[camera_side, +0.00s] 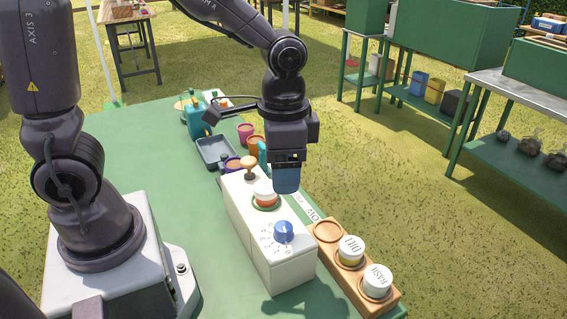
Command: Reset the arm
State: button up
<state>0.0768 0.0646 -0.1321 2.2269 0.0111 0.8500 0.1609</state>
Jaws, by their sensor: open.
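My gripper (287,182) points down over the far right part of the white box (273,265) on the green table (140,160). Its blue fingertips are seen nearly edge-on, and no object shows between them. A white-topped jar with an orange band (264,194) sits in a green ring on the box, left of the fingertips. A blue dial (284,231) is at the box's near end. A wooden knob (249,165) stands at the far end.
A wooden rack (327,230) beside the box has one empty round recess and holds jars marked DILL (350,249) and BASIL (376,279). Behind my gripper are an orange pot (256,145), a pink pot (245,132), a grey tray (213,151) and a teal bottle (195,120).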

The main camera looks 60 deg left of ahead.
jog(key=shift+r, duration=0.1)
jog(key=s+a+r+n+t, duration=0.4)
jog(key=s+r, duration=0.4)
jog(key=r, duration=0.3)
jog(key=shift+s+a+t, duration=0.4)
jog(key=shift+a+t, duration=0.4)
jog(key=shift+a, duration=0.15)
